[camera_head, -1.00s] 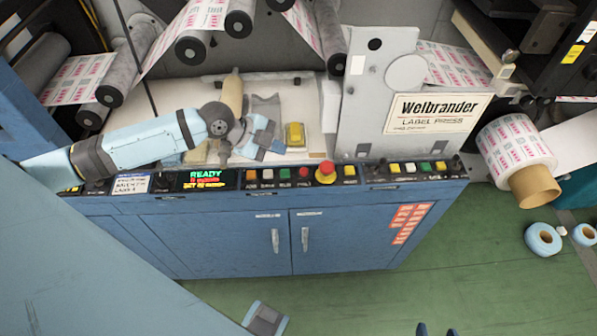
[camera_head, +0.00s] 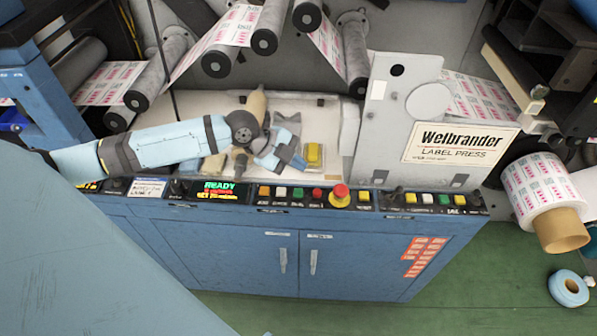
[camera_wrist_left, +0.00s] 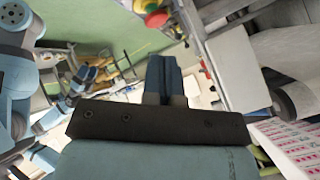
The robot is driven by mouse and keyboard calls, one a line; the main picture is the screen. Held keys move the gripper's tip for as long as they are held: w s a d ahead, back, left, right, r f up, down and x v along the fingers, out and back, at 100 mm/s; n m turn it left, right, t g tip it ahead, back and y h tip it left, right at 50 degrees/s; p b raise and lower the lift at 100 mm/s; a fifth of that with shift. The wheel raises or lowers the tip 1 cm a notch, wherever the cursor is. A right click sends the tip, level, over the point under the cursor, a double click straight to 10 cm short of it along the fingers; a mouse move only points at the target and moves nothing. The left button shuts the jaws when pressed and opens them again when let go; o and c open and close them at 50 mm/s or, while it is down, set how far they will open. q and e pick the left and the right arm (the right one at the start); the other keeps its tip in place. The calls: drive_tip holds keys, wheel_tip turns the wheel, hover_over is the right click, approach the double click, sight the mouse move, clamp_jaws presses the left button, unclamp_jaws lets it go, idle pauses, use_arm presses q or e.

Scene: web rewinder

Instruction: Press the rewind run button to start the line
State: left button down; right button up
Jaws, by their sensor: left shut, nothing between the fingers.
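The control strip along the cabinet's top edge carries a green button (camera_head: 298,193) between a white button (camera_head: 281,192) and a red button (camera_head: 317,195). A second green button (camera_head: 444,200) sits in the right-hand group. The labels are too small to tell which is rewind run. The display (camera_head: 222,190) reads READY in green. My left gripper (camera_head: 292,162) is shut and empty, over the pale bench behind the strip, apart from the buttons. Its closed fingers also show in the left wrist view (camera_wrist_left: 164,75). Blue arm parts, probably my right arm's, show at left there; its jaws are unclear.
A red mushroom button (camera_head: 340,193) stands up from the strip. A yellow box (camera_head: 314,155) lies on the bench beside my left gripper. The upright Welbrander plate (camera_head: 400,120) blocks the right side. Rollers with printed web hang behind. Blue cabinet doors (camera_head: 245,262) lie below.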

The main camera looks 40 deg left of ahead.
use_arm(q)
drive_tip(key=b, duration=0.5)
hover_over(297, 193)
wheel_tip(297, 193, down, 7)
drive_tip(key=shift+f, duration=0.45)
drive_tip(key=shift+d, duration=0.1)
idle(0.6)
idle(0.5)
drive_tip(key=shift+f+b, duration=0.3)
drive_tip(key=shift+f, duration=0.15)
